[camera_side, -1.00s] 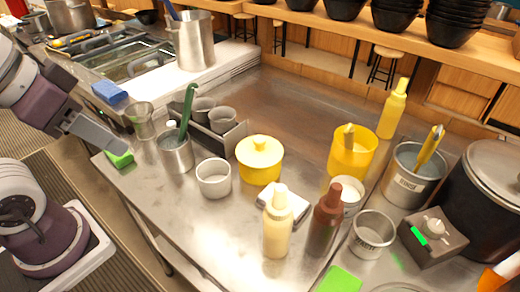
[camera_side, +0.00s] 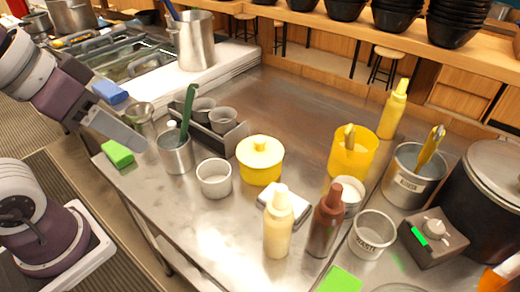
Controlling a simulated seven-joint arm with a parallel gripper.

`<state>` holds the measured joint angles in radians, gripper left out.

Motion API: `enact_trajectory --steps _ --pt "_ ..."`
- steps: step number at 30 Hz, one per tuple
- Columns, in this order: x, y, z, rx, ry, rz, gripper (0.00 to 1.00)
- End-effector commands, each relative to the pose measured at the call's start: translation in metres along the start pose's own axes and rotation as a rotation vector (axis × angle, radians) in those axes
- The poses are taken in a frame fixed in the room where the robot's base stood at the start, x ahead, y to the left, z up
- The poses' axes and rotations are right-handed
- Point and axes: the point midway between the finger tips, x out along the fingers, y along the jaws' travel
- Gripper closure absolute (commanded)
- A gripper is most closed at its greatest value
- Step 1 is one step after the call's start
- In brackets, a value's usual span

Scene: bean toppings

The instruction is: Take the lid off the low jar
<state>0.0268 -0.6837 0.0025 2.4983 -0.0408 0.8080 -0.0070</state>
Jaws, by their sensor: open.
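The low jar (camera_side: 260,173) is yellow and round and stands upright on the steel table. My gripper (camera_side: 137,143) is at the left, above the table's left edge, well apart from the jar. It is open and nothing shows in it. Its fingers are seen from the side, so the gap between them is hard to make out.
Between my gripper and the jar stand a steel container (camera_side: 176,155) with a green-handled tool, a small pale cup (camera_side: 214,179) and a caddy of cups (camera_side: 222,140). A cream bottle (camera_side: 278,228) and a brown bottle (camera_side: 325,222) stand in front. Bare steel lies behind the jar.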

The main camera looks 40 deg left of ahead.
Motion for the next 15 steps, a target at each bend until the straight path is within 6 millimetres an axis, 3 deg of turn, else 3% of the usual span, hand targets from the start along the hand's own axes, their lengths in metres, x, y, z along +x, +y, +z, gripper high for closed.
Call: enact_trajectory --steps 5,6,9,12,15 --pt "0.069 0.055 -0.089 -0.137 0.094 0.153 0.45" --pt "0.092 0.065 -0.109 -0.187 0.125 0.160 0.45" --pt "0.158 0.076 -0.141 -0.303 0.215 0.107 0.45" --pt "0.223 0.069 -0.151 -0.360 0.335 -0.031 0.45" --pt "0.264 0.053 -0.147 -0.338 0.474 -0.185 0.45"
